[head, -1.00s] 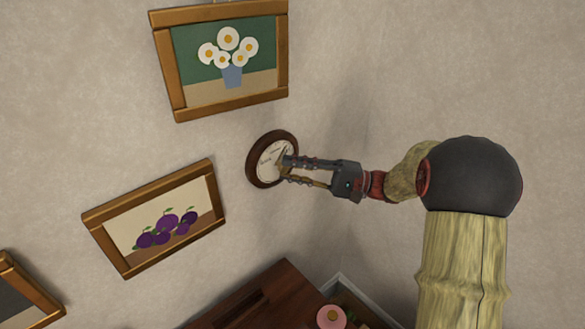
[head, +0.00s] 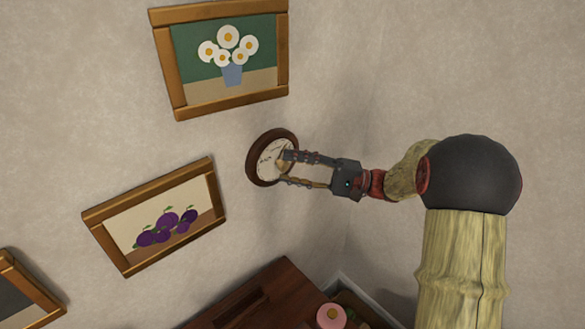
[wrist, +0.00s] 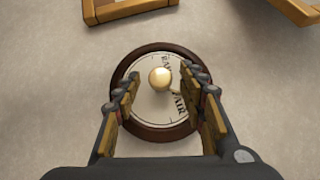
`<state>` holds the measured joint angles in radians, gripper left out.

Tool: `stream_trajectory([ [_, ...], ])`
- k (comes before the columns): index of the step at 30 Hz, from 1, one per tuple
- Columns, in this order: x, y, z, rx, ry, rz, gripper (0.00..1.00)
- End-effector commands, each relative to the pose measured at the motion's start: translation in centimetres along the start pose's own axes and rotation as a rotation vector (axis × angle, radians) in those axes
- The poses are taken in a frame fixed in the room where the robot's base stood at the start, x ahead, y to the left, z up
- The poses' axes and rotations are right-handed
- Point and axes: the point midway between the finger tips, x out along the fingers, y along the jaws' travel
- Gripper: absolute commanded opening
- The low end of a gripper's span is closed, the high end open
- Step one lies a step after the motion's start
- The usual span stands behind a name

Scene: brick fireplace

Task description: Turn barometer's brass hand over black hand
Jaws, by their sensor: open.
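The barometer (head: 259,165) is a round dial with a dark brown wooden rim and a pale face, hung on the wall. It also shows in the wrist view (wrist: 155,137), with lettering on its face and a round brass knob (wrist: 160,78) near the centre. My gripper (head: 283,166) is in front of the dial. In the wrist view my gripper (wrist: 165,92) is open, with one finger on each side of the knob and visible gaps to it. The brass hand and the black hand cannot be clearly made out; the knob and fingers cover part of the face.
A framed flower picture (head: 167,65) hangs above the barometer and a framed plum picture (head: 103,213) hangs to the lower left. A dark wooden cabinet (head: 285,285) with a pink object (head: 331,316) beside it stands below. The wall to the right is bare.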

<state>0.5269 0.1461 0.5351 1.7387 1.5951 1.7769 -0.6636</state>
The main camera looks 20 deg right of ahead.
Motion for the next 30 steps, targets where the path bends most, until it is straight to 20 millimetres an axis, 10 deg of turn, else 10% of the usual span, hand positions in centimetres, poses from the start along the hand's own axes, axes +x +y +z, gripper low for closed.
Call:
stream_trajectory([
  [21, -10.6, 0.0, -0.1, 0.0, 0.002, 0.0, 0.41],
  [30, -12.1, 0.1, 0.0, 0.001, 0.0, 0.0, 0.41],
])
